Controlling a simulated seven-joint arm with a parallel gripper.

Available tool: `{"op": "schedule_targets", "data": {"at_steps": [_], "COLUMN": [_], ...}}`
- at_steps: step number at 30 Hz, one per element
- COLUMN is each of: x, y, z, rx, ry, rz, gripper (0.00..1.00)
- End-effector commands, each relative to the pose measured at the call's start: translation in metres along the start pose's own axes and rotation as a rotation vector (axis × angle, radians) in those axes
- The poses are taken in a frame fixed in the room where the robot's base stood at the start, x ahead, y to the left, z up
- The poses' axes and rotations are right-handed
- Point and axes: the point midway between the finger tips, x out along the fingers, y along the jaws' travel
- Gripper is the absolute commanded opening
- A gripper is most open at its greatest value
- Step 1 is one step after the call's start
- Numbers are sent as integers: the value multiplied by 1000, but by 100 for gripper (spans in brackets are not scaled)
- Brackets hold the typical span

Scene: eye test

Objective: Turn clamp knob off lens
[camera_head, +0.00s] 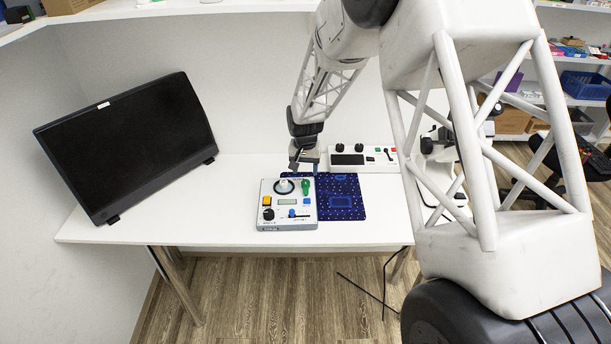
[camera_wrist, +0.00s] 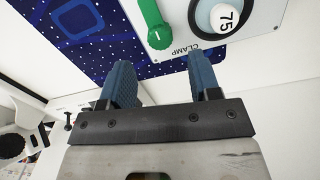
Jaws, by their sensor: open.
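A grey-white control box (camera_head: 268,224) lies on the table with a green clamp knob (camera_head: 305,187) at its back right. The knob also shows in the wrist view (camera_wrist: 152,20) beside the word CLAMP, its far end cut off by the picture edge. A pale round lens (camera_head: 284,187) in a black ring is left of the knob; in the wrist view the lens (camera_wrist: 226,18) reads 75, right of the knob. The visible part of the knob is apart from the ring. My gripper (camera_head: 304,163) is open and empty near the box's back edge, its blue fingers (camera_wrist: 160,62) short of the knob.
A dark blue patterned mat (camera_head: 345,193) lies right of the box. A white panel with knobs (camera_head: 362,158) stands behind it. A black monitor (camera_head: 128,143) leans at the left. A white microscope-like device (camera_head: 441,165) is at the right. The table's front left is clear.

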Motion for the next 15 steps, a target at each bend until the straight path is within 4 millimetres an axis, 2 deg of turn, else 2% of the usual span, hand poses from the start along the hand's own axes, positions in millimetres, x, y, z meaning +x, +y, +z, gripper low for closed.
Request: {"op": "schedule_targets", "data": {"at_steps": [6,15], "x": [-20,-24], "y": [0,0], "z": [0,0], "rx": [0,0], "ry": [1,1], "rz": [-1,0], "gripper": [57,57]}}
